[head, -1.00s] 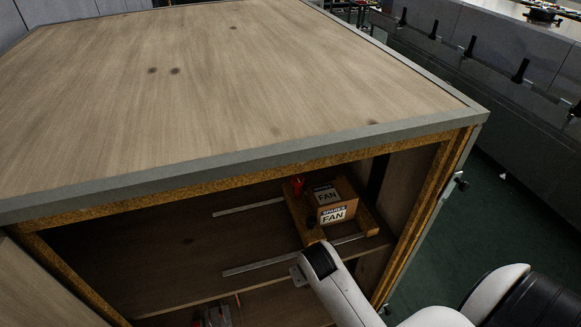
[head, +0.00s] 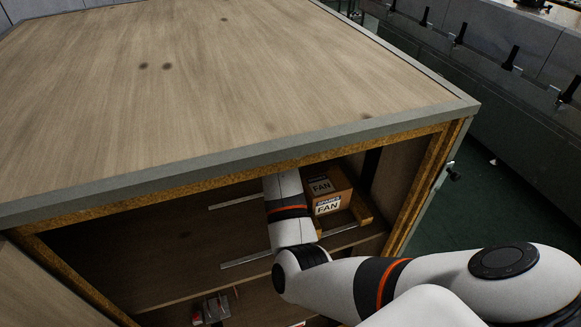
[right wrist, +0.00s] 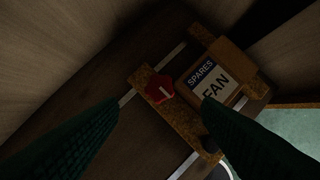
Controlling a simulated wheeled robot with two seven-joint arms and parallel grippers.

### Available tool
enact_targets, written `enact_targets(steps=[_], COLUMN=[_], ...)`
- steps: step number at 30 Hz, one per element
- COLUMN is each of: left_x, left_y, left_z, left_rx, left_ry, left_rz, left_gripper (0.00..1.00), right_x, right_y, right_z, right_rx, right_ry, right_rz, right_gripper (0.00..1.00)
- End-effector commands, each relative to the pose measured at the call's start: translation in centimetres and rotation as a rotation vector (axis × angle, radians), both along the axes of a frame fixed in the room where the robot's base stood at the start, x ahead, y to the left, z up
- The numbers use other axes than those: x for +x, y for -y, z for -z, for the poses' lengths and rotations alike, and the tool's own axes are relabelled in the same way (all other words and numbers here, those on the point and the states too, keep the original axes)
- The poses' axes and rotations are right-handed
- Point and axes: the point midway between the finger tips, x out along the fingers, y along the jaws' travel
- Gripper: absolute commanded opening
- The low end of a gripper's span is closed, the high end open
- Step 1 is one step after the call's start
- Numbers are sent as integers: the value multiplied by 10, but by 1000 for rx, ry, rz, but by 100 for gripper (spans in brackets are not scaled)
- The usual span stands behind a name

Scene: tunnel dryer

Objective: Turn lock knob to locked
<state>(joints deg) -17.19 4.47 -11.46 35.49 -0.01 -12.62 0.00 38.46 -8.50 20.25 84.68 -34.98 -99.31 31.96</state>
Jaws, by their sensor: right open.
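The red lock knob (right wrist: 160,90) with a pale pointer mark sits on a wooden strip (right wrist: 178,122) in the right wrist view. In the head view my right arm hides it. My right gripper (right wrist: 161,104) is open, its dark green fingers spread to the left and right of the knob and apart from it, with nothing held. In the head view my right forearm reaches into the open cabinet and hides the gripper. My left gripper is in neither view.
A cardboard box (head: 328,190) labelled SPARES FAN stands just right of the knob, in a wooden frame (head: 362,208). Pale rails (head: 245,257) run along the shelf. The cabinet top (head: 220,90) hangs over the opening. A red and grey item (head: 211,309) lies lower down.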

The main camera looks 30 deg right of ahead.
Motion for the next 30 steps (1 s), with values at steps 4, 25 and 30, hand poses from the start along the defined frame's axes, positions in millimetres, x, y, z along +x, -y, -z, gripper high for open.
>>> enact_targets(steps=[4, 25, 30], left_x=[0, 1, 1], left_y=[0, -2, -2], left_z=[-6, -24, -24], left_rx=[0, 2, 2], left_ry=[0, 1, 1], left_rz=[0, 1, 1], left_gripper=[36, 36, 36], right_x=[4, 17, 17], right_y=[3, 24, 24], right_z=[6, 67, 67], right_rx=[4, 2, 2], right_ry=[-4, 2, 2], right_rz=[10, 7, 7], right_gripper=[59, 59, 44])
